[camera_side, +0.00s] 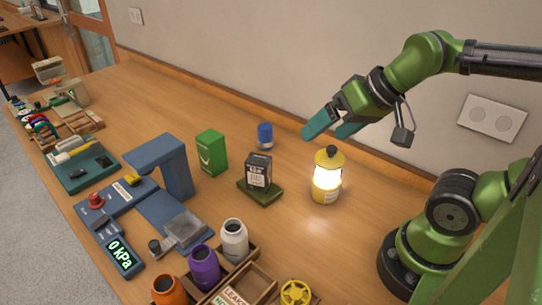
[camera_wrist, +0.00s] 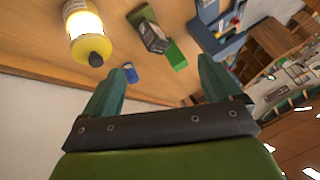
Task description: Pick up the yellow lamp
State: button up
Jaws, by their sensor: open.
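The yellow lamp (camera_side: 327,178) stands upright on the wooden bench, lit, with a glowing white middle and a dark knob on top. In the wrist view the yellow lamp (camera_wrist: 84,32) shows at the upper left, outside the fingers. My gripper (camera_side: 333,128) is above the bench near the wall, higher than the lamp and close to its top in the side view. Its two teal fingers (camera_wrist: 164,80) are apart with nothing between them.
A blue jar (camera_side: 265,136), a green box (camera_side: 211,153) and a dark box on a green base (camera_side: 258,172) stand left of the lamp. A blue press (camera_side: 160,175) is farther left. Bottles (camera_side: 204,266) stand in front. Bench right of the lamp is clear up to my base.

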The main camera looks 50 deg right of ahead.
jog(key=shift+o, duration=0.8)
jog(key=n+g+h, duration=0.2)
jog(key=n+g, duration=0.5)
jog(key=n, duration=0.3)
send_over(330, 156)
jog(key=d, duration=0.1)
jog(key=f, duration=1)
jog(key=shift+s, duration=0.2)
jog(key=f, duration=0.5)
jog(key=shift+w+a+f, duration=0.15)
jog(key=shift+w, duration=0.15)
jog(key=c, duration=1.9)
